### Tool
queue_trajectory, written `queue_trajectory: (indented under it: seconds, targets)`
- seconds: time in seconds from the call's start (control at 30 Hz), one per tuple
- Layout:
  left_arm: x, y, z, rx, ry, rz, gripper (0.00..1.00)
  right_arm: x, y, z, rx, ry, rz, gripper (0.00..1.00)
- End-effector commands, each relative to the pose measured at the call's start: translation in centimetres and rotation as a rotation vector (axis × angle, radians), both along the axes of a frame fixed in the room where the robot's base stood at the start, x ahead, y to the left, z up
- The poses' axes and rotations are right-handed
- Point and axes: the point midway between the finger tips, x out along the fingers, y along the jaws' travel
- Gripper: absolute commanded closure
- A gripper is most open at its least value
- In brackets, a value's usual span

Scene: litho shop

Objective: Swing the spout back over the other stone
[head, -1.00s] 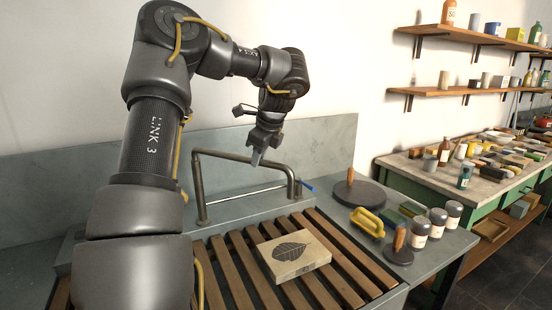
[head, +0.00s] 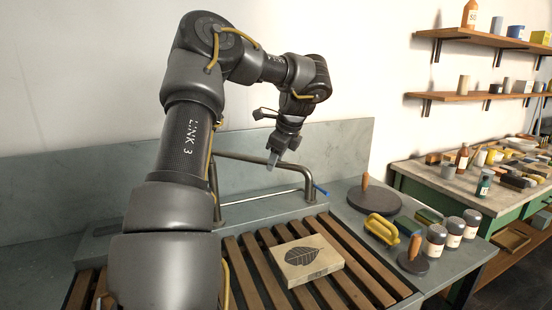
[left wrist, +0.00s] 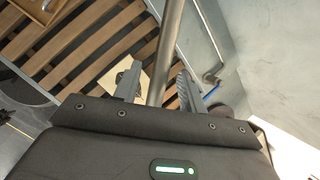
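The spout (head: 245,158) is a bent grey metal tube rising behind the slatted rack, with a blue-tipped lever (head: 321,190) at its right end. One pale stone (head: 308,261) with a dark leaf print lies on the slats at the right; it shows partly behind a finger in the left wrist view (left wrist: 108,82). My right gripper is out of view.
A grey backsplash (head: 340,148) rises close behind the spout.

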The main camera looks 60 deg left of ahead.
Motion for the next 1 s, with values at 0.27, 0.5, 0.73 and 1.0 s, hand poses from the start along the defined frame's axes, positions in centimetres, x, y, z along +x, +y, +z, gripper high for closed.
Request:
queue_trajectory:
  seconds: [0.27,0.5,0.73,1.0]
  targets:
    - [0.1,-0.3,0.8,0.003,-0.002,-0.001,0.59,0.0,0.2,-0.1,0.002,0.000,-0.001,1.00]
    - [0.5,-2.2,5.0,0.005,-0.003,-0.001,0.59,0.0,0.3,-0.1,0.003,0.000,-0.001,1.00]
    - [0.6,-3.9,9.0,-0.001,0.002,-0.002,0.59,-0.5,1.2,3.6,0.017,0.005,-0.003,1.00]
    - [0.8,-4.5,9.9,0.000,0.001,-0.002,0.59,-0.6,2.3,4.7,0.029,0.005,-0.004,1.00]
